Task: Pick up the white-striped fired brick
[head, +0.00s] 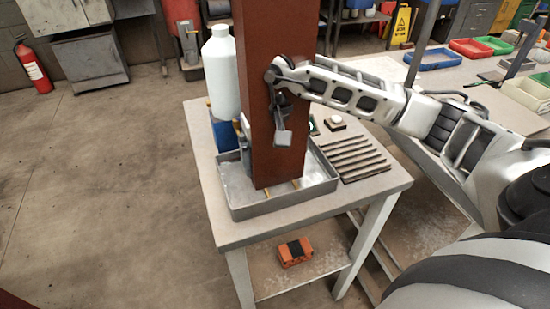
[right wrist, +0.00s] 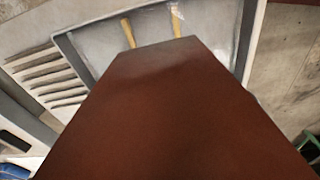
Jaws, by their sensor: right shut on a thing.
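A long, plain red-brown brick (head: 273,158) stands upright in the head view, its top cut off by the upper edge. I see no white stripes on the sides that show. My right gripper (head: 283,112) is shut on it, against its right side at mid-height. Its lower end is over or in a grey metal tray (head: 238,212); I cannot tell if it touches the bottom. In the right wrist view the brick (right wrist: 165,115) fills most of the picture, the tray (right wrist: 95,60) beyond it. My left gripper is out of view.
The tray sits on a small table (head: 375,187), with a white bottle (head: 220,75) behind the brick and a ribbed grey mat (head: 352,156) to the right. Yellowish strips lie in the tray. An orange box (head: 295,252) is on the lower shelf. The floor left is clear.

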